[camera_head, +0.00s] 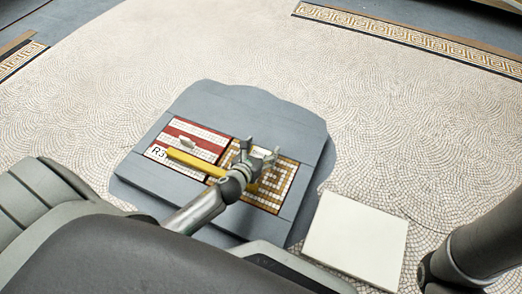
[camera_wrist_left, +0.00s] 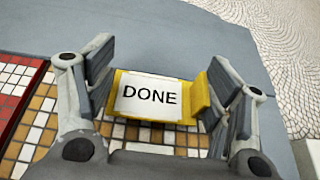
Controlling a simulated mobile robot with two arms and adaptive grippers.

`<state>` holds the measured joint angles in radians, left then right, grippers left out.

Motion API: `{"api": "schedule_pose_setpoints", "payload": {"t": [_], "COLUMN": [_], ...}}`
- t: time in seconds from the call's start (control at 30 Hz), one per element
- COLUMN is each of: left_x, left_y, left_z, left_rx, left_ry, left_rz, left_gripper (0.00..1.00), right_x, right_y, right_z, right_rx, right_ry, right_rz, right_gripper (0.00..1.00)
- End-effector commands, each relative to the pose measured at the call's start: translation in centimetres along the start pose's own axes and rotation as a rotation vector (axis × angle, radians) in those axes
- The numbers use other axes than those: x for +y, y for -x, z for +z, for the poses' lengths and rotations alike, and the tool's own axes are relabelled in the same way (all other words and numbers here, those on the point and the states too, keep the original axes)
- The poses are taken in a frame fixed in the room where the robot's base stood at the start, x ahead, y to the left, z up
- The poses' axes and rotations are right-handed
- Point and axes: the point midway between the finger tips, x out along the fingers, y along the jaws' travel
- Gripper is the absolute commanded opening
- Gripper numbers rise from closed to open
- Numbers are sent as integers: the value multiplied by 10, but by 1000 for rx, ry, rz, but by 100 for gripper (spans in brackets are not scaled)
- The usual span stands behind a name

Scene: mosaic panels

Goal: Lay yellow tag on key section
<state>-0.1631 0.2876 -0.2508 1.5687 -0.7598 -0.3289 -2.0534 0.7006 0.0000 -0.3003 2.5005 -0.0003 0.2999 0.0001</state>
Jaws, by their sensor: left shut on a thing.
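The yellow tag (camera_wrist_left: 196,96) carries a white card reading DONE. In the left wrist view it sits between the fingers of my left gripper (camera_wrist_left: 160,98), which is shut on its two ends. In the head view my left gripper (camera_head: 259,151) is over the key section (camera_head: 277,192), a panel with a gold and white Greek key pattern. The key section also shows below the tag in the left wrist view (camera_wrist_left: 159,150). The gap between tag and panel cannot be judged. My right gripper is out of view.
A red and white panel (camera_head: 204,133) marked R3 adjoins the key section on the left. A yellow bar (camera_head: 195,161) lies across its lower part, and a small pale object (camera_head: 187,142) is on it. A white square slab (camera_head: 357,238) lies at the right.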

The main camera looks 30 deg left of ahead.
Motion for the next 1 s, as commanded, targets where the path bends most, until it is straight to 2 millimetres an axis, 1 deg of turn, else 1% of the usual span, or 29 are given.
{"api": "schedule_pose_setpoints", "payload": {"t": [0.33,0.47,0.5,0.63,1.0], "left_x": [0,0,0,0,0], "left_y": [-5,-4,-4,-4,-4], "left_z": [-11,-12,-12,-13,-14], "left_rx": [1,2,3,4,7], "left_ry": [0,0,0,0,-1], "left_rz": [0,0,0,0,0], "left_gripper": [65,65,80,97,97], "right_x": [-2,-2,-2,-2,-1], "right_y": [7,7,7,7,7], "right_z": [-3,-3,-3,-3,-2], "right_rx": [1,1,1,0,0], "right_ry": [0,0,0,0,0], "right_rz": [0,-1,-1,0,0], "right_gripper": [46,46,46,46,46]}}
